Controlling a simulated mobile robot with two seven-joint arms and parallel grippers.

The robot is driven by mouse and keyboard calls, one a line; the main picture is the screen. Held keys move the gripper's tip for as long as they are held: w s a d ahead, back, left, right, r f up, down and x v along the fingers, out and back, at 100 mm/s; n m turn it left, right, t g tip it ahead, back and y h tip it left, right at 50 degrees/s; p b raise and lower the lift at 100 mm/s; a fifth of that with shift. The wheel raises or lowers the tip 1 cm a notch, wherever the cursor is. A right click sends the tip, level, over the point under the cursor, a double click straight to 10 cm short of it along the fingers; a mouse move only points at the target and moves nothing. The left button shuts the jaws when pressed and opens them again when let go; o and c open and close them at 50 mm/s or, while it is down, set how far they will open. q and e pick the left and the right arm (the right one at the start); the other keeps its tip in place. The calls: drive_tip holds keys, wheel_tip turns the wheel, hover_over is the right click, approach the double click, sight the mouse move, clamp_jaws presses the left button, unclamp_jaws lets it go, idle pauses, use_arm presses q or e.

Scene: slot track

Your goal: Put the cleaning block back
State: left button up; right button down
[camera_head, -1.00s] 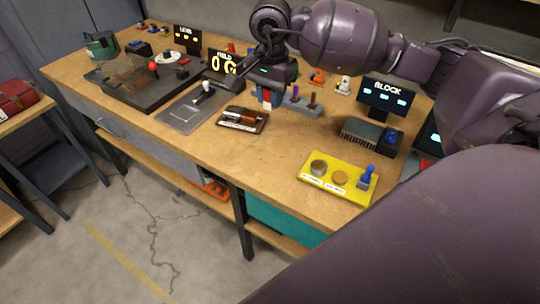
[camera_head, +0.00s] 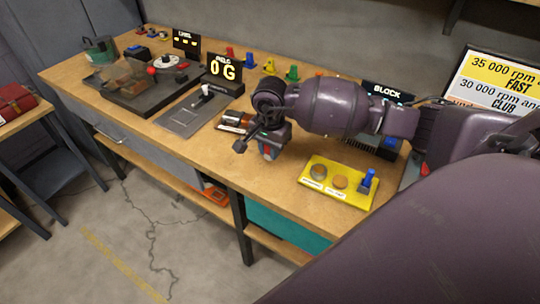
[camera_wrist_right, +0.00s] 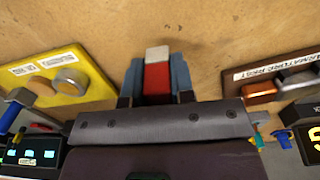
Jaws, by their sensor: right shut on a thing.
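My right gripper (camera_head: 266,152) is over the front middle of the bench, pointing down. In the right wrist view its two blue-grey fingers are shut on a red block with a pale end (camera_wrist_right: 157,76), probably the cleaning block. In the head view only a small red and blue patch shows under the gripper. I cannot tell whether the block touches the bench top. The yellow board (camera_head: 312,189) lies to the right of the gripper, with a grey round piece, a tan disc and a blue peg; it also shows in the right wrist view (camera_wrist_right: 88,92). My left gripper is not in view.
A brown armature rest (camera_head: 233,122) is just left of the gripper, also in the right wrist view (camera_wrist_right: 262,90). A grey plate with a lever (camera_head: 185,122) lies farther left. The BLOCK display (camera_head: 386,91) is partly behind my arm. Bare bench lies between gripper and yellow board.

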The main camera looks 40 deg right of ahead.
wheel_tip(320, 180, down, 3)
drive_tip(key=shift+r, duration=0.2)
drive_tip(key=shift+f, duration=0.15)
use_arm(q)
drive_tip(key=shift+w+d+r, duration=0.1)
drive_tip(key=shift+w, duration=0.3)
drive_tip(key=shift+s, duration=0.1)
use_arm(e)
drive_tip(key=shift+f, duration=0.15)
drive_tip(key=c, duration=1)
unclamp_jaws()
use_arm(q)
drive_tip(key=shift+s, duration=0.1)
